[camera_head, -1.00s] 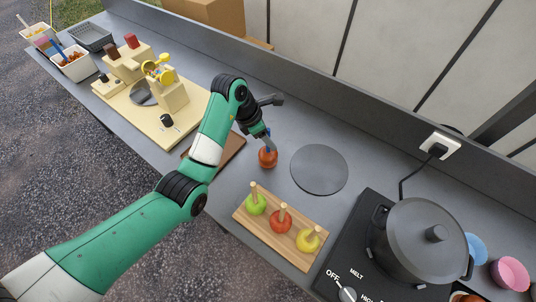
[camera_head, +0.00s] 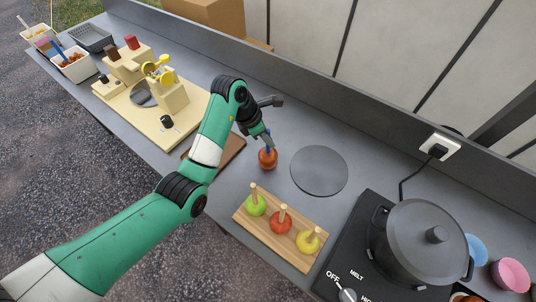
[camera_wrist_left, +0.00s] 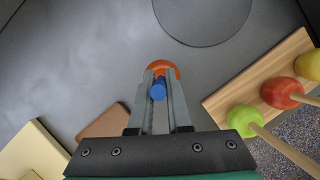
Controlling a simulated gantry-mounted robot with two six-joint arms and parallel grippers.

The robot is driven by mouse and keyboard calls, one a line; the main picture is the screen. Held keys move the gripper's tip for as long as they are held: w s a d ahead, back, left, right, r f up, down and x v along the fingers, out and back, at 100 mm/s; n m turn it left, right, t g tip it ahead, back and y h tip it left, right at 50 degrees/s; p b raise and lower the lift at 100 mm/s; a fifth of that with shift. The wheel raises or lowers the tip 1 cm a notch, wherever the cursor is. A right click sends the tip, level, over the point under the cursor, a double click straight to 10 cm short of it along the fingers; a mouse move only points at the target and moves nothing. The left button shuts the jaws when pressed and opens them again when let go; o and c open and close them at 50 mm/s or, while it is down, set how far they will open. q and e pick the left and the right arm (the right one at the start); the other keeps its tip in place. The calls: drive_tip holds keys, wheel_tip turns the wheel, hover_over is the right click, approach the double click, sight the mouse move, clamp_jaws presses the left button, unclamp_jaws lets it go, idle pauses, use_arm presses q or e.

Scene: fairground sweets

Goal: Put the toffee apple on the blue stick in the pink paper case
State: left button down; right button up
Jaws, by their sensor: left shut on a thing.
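The toffee apple (camera_head: 268,159) is orange-red with a blue stick (camera_head: 267,146) pointing up. It is upright at the counter, left of the grey disc; whether it touches the surface I cannot tell. My left gripper (camera_head: 266,141) is above it, shut on the blue stick. In the left wrist view the apple (camera_wrist_left: 163,68) shows beyond the fingers, with the blue stick (camera_wrist_left: 158,88) between them. The pink paper case (camera_head: 509,273) stands at the far right, beyond the pot. My right gripper is not in view.
A wooden rack (camera_head: 268,239) holds green, red and yellow apples on plain sticks. A round grey disc (camera_head: 319,170) lies flat. A dark pot (camera_head: 421,240) stands on the black hob. A blue case (camera_head: 477,249) is behind it. A brown board (camera_head: 230,151) lies left of the apple.

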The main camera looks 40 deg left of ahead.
sight(265, 156)
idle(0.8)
use_arm(q)
drive_tip(key=shift+r+p, duration=0.3)
drive_tip(key=shift+r, duration=0.3)
drive_tip(key=s+d+r+p, duration=0.1)
drive_tip(key=s+r+p, duration=0.4)
drive_tip(key=r+p, duration=0.6)
drive_tip(key=s+d+p, duration=0.2)
drive_tip(key=s+p, duration=0.6)
drive_tip(key=shift+s+d+r, duration=0.25)
drive_tip(key=shift+s+r, duration=0.05)
drive_tip(key=shift+r, duration=0.1)
